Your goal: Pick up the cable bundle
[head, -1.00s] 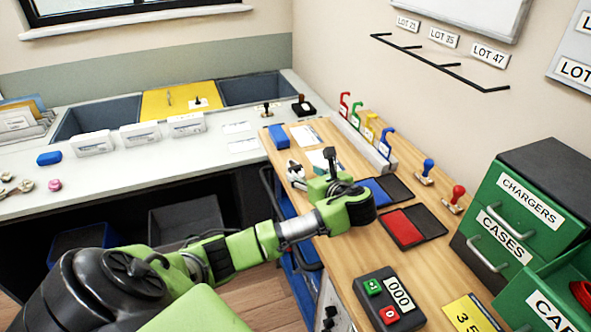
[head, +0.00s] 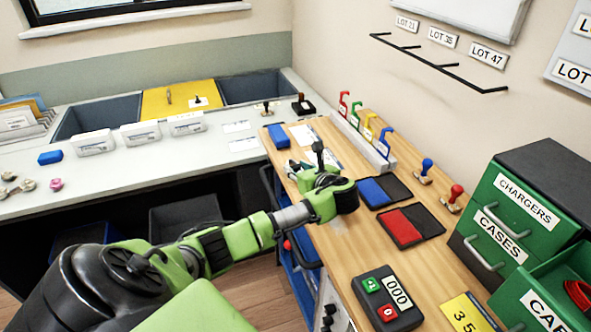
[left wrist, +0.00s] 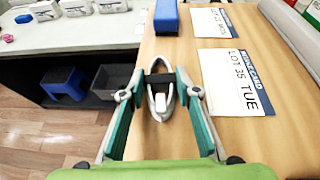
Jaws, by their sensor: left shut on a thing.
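My left gripper (head: 298,167) is over the left edge of the wooden bench, with most of it hidden behind my arm in the head view. In the left wrist view its teal fingers (left wrist: 160,96) are closed on a small grey and white looped thing, which looks like a cable bundle (left wrist: 160,106). I cannot tell whether the bundle touches the bench. A red coil, perhaps another bundle, (head: 578,292) lies in the open green drawer at the right edge of the head view. My right gripper is not in view.
A blue block (left wrist: 166,17) and a white card marked LOT 35 TUE (left wrist: 236,82) lie close to my gripper. A rack of coloured hooks (head: 364,140), blue and red pads (head: 403,228) and a counter box (head: 388,298) stand on the bench (head: 350,255). Green drawers (head: 515,205) stand at right.

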